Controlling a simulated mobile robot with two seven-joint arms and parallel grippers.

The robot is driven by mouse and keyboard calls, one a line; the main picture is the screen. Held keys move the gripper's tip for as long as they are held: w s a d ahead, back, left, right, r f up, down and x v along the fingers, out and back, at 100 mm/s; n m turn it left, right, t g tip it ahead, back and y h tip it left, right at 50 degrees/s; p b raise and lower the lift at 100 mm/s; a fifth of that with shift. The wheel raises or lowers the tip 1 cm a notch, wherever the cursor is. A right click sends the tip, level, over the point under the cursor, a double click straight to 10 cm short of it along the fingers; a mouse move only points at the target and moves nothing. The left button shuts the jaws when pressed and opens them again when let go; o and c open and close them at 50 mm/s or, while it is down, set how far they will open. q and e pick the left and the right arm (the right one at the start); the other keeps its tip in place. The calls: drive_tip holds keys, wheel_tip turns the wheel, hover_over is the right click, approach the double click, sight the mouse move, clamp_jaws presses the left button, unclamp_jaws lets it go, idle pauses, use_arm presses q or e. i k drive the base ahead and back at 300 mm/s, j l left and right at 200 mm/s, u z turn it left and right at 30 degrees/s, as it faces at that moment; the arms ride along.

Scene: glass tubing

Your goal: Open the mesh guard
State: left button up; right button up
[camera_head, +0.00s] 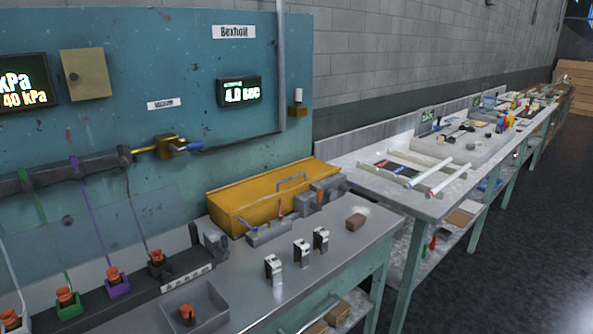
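A yellow box-like cover (240,207) sits at the back of the grey bench against the blue panel. It has a grey bar handle (291,182) on its sloping face and looks closed. It may be the guard, but I cannot make out any mesh at this size. A faint see-through sheet (150,215) also seems to stand before the lower left panel; I cannot tell what it is. Neither of my grippers shows in this view.
In front of the cover are a small rack (268,234), several metal blocks (301,252) and a brown block (355,221). A grey tray (208,296) holds an orange-red part. A cluttered second bench (425,206) runs right. The dark floor (500,275) at right is clear.

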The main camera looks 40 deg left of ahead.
sight(236, 198)
drive_tip(key=i+l+u, duration=0.15)
drive_tip(key=i+u, duration=0.35)
drive_tip(key=i+l+u, duration=0.25)
drive_tip(key=u, duration=0.25)
drive_tip(key=i+l+u, duration=0.25)
drive_tip(key=u, duration=0.2)
drive_tip(key=i+l+u, duration=0.2)
drive_tip(key=l+u, duration=0.25)
drive_tip(key=i+l+u, duration=0.15)
drive_tip(key=l+u, duration=0.75)
drive_tip(key=i+j, duration=0.05)
